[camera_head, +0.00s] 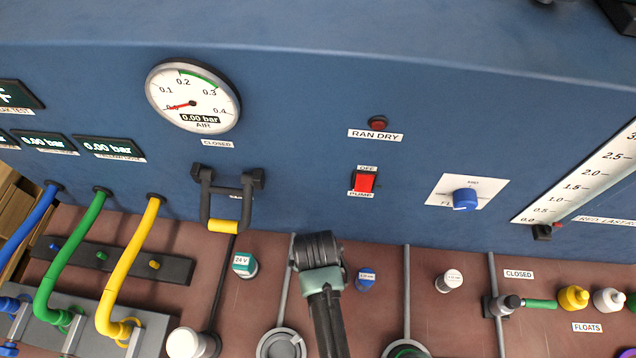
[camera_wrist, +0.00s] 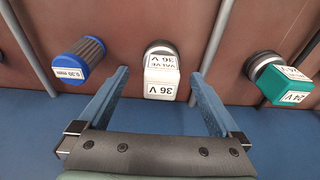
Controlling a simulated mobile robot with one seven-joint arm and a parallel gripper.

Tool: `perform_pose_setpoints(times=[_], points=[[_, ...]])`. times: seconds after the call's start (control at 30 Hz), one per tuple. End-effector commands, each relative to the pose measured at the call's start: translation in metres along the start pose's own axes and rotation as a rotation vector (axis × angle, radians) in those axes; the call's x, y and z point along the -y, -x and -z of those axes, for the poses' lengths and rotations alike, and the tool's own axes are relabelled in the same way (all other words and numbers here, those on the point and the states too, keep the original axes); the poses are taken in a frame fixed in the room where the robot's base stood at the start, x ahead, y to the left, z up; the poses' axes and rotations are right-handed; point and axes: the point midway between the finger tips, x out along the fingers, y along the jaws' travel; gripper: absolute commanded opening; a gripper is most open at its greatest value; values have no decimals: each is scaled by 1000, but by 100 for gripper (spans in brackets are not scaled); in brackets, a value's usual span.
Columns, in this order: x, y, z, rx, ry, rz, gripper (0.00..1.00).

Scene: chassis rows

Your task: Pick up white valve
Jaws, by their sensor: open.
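The white valve (camera_wrist: 161,78), a block labelled "VALVE 36 V" with a dark round base on the brown panel, is at the centre of the wrist view. My gripper (camera_wrist: 158,74) is open, with one blue-grey finger on each side of the valve. Gaps show between the valve and both fingers, so it is not gripped. In the head view my dark arm end (camera_head: 320,262) stands over the panel between the teal 24 V valve (camera_head: 244,265) and a blue filter (camera_head: 366,278); the white valve is hidden there.
The blue filter (camera_wrist: 78,60) is close to my left finger and the teal valve (camera_wrist: 283,84) is farther off at the right in the wrist view. Grey pipes (camera_head: 407,290) run along the panel. A black handle (camera_head: 228,200) juts from the blue wall.

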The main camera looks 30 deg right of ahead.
Motion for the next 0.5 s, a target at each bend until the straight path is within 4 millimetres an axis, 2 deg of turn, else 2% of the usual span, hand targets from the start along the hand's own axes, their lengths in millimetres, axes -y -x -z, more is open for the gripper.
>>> perform_pose_setpoints(times=[0.2, 0.5], points=[[1, -27, 0, 1, 0, -1, 99], [1, -35, 0, -2, 0, 0, 99]])
